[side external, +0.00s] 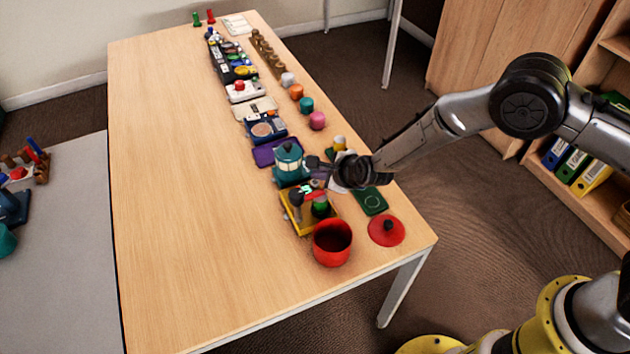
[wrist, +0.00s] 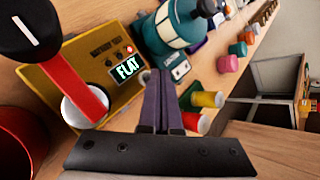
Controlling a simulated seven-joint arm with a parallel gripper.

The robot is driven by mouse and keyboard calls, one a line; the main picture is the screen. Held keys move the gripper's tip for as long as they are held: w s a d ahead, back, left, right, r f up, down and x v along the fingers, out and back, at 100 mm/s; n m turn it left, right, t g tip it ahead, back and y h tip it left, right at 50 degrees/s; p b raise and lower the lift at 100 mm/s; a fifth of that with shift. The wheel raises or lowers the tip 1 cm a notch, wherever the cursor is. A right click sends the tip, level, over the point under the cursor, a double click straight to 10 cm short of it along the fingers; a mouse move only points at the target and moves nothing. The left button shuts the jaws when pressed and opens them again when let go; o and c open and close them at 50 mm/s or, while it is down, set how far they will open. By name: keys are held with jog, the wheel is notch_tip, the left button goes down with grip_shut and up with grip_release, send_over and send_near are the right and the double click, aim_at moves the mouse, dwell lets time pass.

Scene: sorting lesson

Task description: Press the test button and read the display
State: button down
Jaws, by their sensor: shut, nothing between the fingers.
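A yellow tester (wrist: 98,42) with small printed lettering and a row of small round lights or buttons (wrist: 118,55) shows in the wrist view. Its lit display (wrist: 125,68) reads "FLAT". A black-capped piece with a red side (wrist: 72,78) rises from a white round base (wrist: 85,104) on the tester. In the side view the tester (side external: 292,222) stands near the table's front end, its display (side external: 308,189) glowing green. My gripper (wrist: 158,76) is shut and empty, its fingertips beside the tester's right edge. I cannot tell whether they touch it or which part is the test button.
A teal lantern-like object (side external: 289,160) stands just behind the tester. A red pot (side external: 332,243) is in front, with a red lid (side external: 386,230) and green square (side external: 369,201) to the right. Several coloured objects line the table's right side; its left side is clear (side external: 190,210).

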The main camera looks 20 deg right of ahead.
jog(key=shift+r, duration=2.6)
